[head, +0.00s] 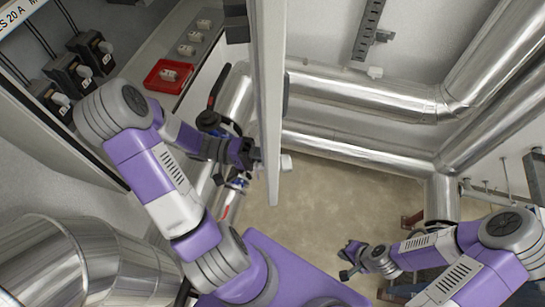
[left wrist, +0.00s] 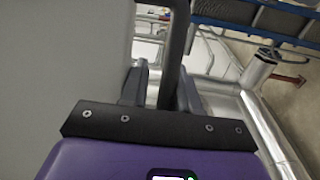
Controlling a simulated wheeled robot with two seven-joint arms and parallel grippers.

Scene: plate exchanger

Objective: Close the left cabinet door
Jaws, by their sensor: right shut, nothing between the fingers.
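The left cabinet door (head: 270,100) is a pale panel seen nearly edge-on, standing open out from the cabinet in the head view. A dark handle-like piece (head: 286,95) shows on its right face. My left gripper (head: 254,156) is close against the door's left side near its lower end, where its fingertips are partly hidden. In the left wrist view, a dark upright bar (left wrist: 172,50) stands between its fingers, with a gap beside the left one; contact is unclear. My right gripper (head: 346,262) is shut and empty, low over the floor, apart from the door.
Silver pipes (head: 360,92) run behind and right of the door. Beige floor (head: 335,205) is clear between door and right gripper.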

